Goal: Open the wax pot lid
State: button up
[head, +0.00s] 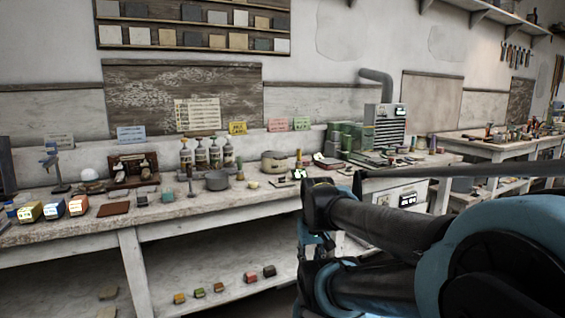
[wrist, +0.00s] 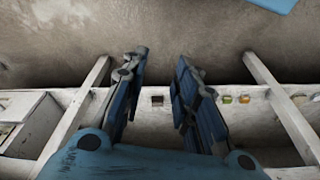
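A squat cream pot with a lid-like top (head: 275,161) stands on the long workbench in the head view, toward the back; it looks like the wax pot, and its top appears to be on. A grey open-looking pan (head: 216,181) stands in front and to its left. My gripper (wrist: 160,62) shows in the wrist view with its two blue and black fingers apart and nothing between them. It points toward the floor and lower shelf, away from the pot. In the head view my arm fills the lower right, and I cannot make out the fingertips. The pot is not in the wrist view.
The long workbench (head: 90,228) is crowded with bottles (head: 200,153), coloured boxes (head: 53,209) and a machine with a grey pipe (head: 384,125). Small coloured blocks (head: 219,287) lie on the lower shelf, and some show in the wrist view (wrist: 244,98). White bench legs (wrist: 280,105) stand nearby.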

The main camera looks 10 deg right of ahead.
jog(key=w+a+r+m+t+y, duration=0.3)
jog(key=w+r, duration=0.3)
jog(key=w, duration=0.5)
jog(key=w+a+r+m+t+y, duration=0.25)
jog(key=w+r, duration=0.35)
jog(key=w, duration=0.5)
jog(key=w+d+r+m+t, duration=0.3)
jog(key=w+d+r+m, duration=0.15)
jog(key=w, duration=0.45)
jog(key=w+d+r+m+t, duration=0.4)
jog(key=w+d+m, duration=0.15)
jog(key=w, duration=0.45)
send_near(276, 155)
jog(key=shift+n+h, duration=0.35)
jog(key=shift+n, duration=0.1)
jog(key=w+f, duration=0.2)
jog(key=w, duration=0.2)
jog(key=shift+w+a+f, duration=0.25)
jog(key=shift+a+f, duration=0.05)
jog(key=shift+f, duration=0.1)
grip_shut()
